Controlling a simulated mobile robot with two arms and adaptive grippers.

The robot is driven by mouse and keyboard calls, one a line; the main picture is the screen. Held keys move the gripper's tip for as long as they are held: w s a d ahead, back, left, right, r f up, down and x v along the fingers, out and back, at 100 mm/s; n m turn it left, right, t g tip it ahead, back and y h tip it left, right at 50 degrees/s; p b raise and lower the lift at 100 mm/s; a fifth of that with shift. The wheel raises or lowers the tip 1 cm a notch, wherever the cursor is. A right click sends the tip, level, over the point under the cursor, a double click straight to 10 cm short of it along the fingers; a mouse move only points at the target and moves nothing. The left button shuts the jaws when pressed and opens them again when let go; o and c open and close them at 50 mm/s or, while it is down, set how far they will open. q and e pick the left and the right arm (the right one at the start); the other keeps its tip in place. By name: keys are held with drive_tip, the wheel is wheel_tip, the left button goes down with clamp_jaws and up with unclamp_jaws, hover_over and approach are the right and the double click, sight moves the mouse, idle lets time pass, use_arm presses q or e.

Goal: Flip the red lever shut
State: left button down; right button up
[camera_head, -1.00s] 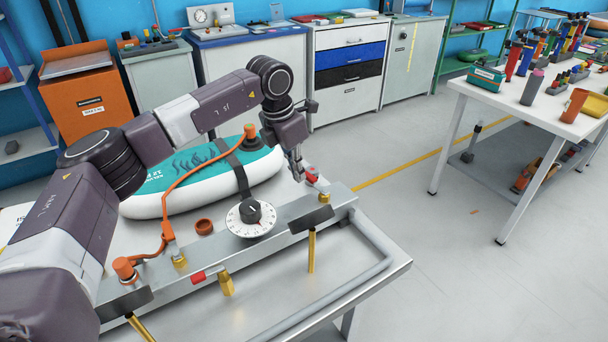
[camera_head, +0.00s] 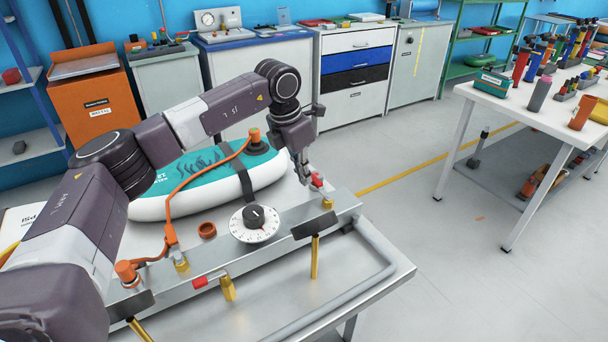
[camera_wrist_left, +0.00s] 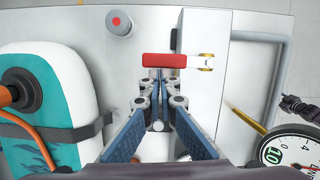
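A red lever (camera_head: 316,181) sits on a brass valve (camera_head: 327,203) at the far right end of the metal manifold bar (camera_head: 285,228). In the left wrist view the red lever (camera_wrist_left: 164,61) lies crosswise, just beyond my fingertips. My left gripper (camera_head: 304,180) is beside the lever, on its left in the head view. In the left wrist view its fingertips (camera_wrist_left: 160,77) are together with nothing visible between them. They are very close to the lever's edge; I cannot tell whether they touch it. My right gripper is not in view.
A second red lever (camera_head: 200,282) is on another brass valve (camera_head: 227,288) nearer me. A dial (camera_head: 254,224), an orange hose (camera_head: 170,205) and a teal-white inflatable board (camera_head: 200,185) are close by. A gauge (camera_wrist_left: 290,152) shows in the wrist view. Floor right of the bench is clear.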

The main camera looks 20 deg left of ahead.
use_arm(q)
drive_tip(key=p+v, duration=0.6)
drive_tip(key=v, duration=0.4)
drive_tip(key=shift+p, duration=0.35)
drive_tip(key=shift+a+r, duration=0.1)
